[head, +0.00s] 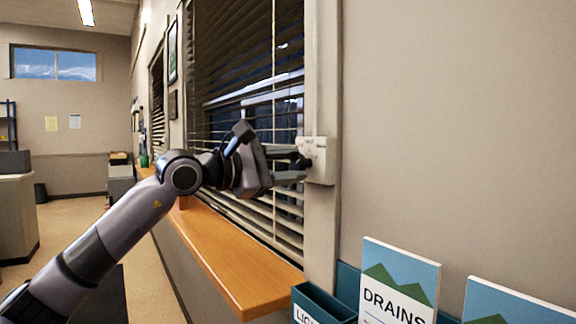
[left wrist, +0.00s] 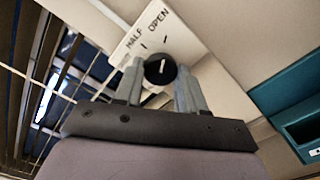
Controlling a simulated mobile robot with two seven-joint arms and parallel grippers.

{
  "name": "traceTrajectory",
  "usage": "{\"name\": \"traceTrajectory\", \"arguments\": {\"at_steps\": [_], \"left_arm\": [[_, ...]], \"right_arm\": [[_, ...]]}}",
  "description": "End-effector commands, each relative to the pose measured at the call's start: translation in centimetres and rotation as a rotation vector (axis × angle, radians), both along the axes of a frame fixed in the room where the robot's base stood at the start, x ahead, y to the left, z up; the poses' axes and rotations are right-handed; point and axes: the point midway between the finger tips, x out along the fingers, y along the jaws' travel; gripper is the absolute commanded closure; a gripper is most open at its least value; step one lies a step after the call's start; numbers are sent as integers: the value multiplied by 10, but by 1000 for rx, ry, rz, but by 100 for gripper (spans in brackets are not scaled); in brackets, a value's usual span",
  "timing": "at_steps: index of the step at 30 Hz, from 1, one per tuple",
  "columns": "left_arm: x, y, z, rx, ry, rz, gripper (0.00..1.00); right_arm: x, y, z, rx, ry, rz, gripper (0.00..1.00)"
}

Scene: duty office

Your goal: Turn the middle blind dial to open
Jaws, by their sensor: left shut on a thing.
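The blind dial is a black round knob (left wrist: 160,70) on a white control plate (head: 321,161) on the frame beside the window. In the left wrist view the plate (left wrist: 150,38) reads HALF and OPEN, each with a tick. The knob's white line points up, roughly toward the OPEN tick. My left gripper (head: 296,168) is shut on the knob, one finger on each side. In the head view the fingers mostly hide the knob. The blind (head: 240,60) has dark slats with gaps showing the outside. My right gripper is out of view.
A wooden sill (head: 235,262) runs below the window, under my left arm. Teal holders (head: 325,305) with leaflets, one marked DRAINS (head: 400,285), stand at the lower right. Another blind (head: 157,95) is farther along the wall. The wall right of the plate is bare.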

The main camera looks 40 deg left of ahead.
Motion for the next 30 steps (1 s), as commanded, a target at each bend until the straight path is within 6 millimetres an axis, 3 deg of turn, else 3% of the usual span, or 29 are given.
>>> {"name": "traceTrajectory", "arguments": {"at_steps": [18,19,21,30], "left_arm": [[0,0,0,44,-18,-1,91],[0,0,0,45,-18,-1,57],[0,0,0,44,-18,-1,35],[-1,0,0,42,-17,0,35]], "right_arm": [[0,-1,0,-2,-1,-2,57],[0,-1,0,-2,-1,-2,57],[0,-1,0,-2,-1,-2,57],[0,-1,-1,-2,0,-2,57]]}}
